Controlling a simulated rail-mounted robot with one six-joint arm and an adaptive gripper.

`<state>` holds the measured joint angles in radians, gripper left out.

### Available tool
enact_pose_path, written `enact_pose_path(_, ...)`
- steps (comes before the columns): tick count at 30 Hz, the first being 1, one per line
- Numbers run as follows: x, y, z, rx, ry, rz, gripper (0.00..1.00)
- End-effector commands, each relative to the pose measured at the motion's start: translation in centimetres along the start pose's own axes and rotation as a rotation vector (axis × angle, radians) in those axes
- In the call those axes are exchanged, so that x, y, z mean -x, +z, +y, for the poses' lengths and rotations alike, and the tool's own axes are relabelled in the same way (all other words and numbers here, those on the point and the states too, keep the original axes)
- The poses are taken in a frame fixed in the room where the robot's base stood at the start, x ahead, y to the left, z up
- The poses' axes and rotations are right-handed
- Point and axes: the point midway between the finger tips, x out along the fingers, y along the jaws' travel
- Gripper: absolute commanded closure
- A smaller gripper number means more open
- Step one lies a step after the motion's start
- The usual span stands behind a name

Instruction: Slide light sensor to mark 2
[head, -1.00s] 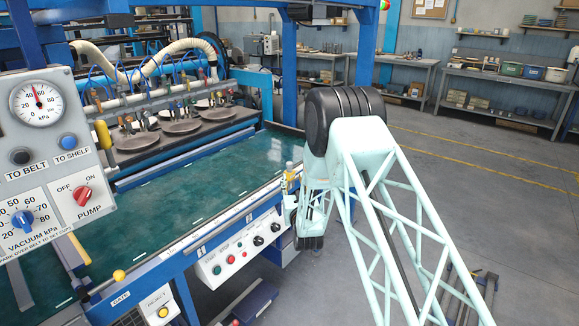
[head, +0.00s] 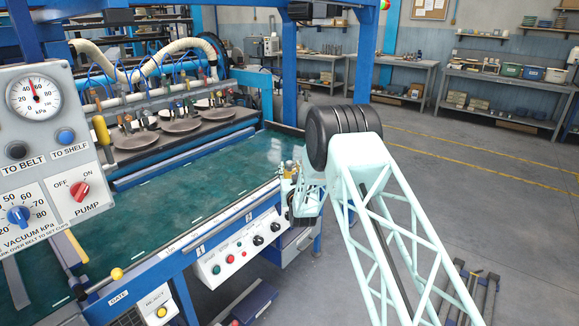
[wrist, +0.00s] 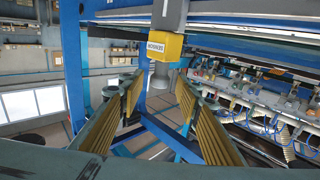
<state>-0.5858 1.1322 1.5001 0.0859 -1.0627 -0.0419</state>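In the head view my wrist is beside the rail's right end and the fingertips are hard to make out.
The green belt (head: 190,200) lies behind the rail. A button panel (head: 240,249) hangs below it. The vacuum panel (head: 45,150) is at left, and plates (head: 180,125) rest on the rack behind. A blue post (head: 364,60) rises at the belt's far right.

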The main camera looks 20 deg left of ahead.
Motion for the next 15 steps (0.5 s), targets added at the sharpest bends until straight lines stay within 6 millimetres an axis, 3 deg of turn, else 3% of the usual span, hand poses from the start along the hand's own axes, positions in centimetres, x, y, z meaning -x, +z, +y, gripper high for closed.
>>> enact_pose_path(6, -2.1, 0.0, 0.0, 0.0, 0.0, 0.001, 0.69)
enact_pose_path(15, -3.3, 0.0, 0.0, 0.0, 0.0, 0.0, 0.69)
